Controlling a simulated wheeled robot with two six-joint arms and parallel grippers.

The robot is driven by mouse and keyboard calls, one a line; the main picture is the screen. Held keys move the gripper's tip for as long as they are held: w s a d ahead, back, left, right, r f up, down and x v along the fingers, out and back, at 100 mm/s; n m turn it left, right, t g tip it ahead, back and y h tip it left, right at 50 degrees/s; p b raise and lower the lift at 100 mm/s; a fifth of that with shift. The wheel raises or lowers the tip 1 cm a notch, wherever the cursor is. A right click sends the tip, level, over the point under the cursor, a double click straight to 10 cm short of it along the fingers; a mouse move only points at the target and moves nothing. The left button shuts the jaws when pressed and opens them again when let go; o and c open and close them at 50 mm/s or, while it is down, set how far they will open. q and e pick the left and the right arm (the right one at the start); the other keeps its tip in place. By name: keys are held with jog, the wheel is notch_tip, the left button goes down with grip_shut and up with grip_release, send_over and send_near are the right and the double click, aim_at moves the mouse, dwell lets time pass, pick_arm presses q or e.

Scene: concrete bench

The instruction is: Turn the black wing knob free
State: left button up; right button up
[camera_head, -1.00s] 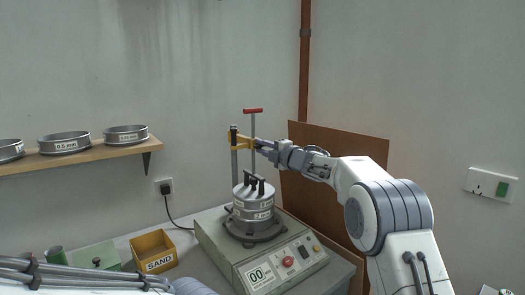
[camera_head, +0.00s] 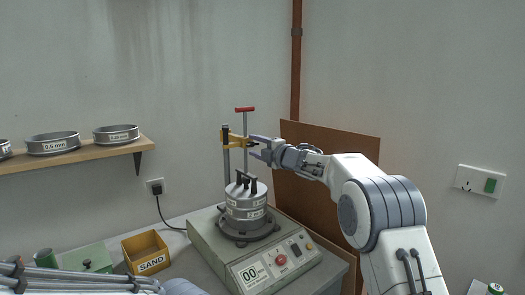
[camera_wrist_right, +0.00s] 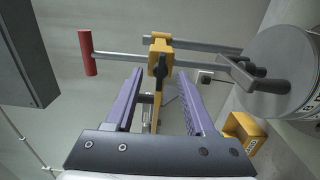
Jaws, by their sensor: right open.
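The black wing knob (camera_wrist_right: 161,69) sits on the yellow clamp (camera_wrist_right: 160,46) in the right wrist view. It lies ahead of and between the purple fingertips of my right gripper (camera_wrist_right: 160,78), with no contact visible. In the head view the yellow clamp (camera_head: 235,140) is on the upright posts of the sieve shaker (camera_head: 215,245), above the stacked sieves (camera_head: 245,203). My right gripper (camera_head: 256,147) is open and empty just right of the clamp; the knob is tiny there. My left gripper is out of view.
A red T-handle (camera_head: 245,109) rises above the clamp; it also shows in the wrist view (camera_wrist_right: 87,53). A brown board (camera_head: 330,165) leans behind my right arm. A yellow sand box (camera_head: 147,250) stands left of the shaker. A shelf (camera_head: 80,156) holds several sieves.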

jog(key=b+v, duration=0.3)
jog(key=v, duration=0.7)
jog(key=s+a+f+m+g+h+p, duration=0.2)
jog(key=s+f+m+h, duration=0.25)
jog(key=s+m, duration=0.35)
jog(key=s+a+f+m+g+h+p, duration=0.25)
jog(key=s+f+m, duration=0.3)
jog(key=s, duration=0.45)
jog(key=s+d+f+m+g+h, duration=0.1)
jog(key=s+f+g, duration=0.2)
jog(key=s, duration=0.7)
jog(key=s+d+f+m+g+p, duration=0.1)
jog(key=s+f, duration=0.4)
jog(key=s, duration=0.5)
jog(key=s+f+m+g+h, duration=0.1)
jog(key=s+f+g, duration=0.3)
jog(key=s, duration=0.7)
jog(key=shift+d+m+g+h, duration=0.3)
jog(key=shift+d+m+g, duration=0.1)
jog(key=shift+m+g, duration=0.55)
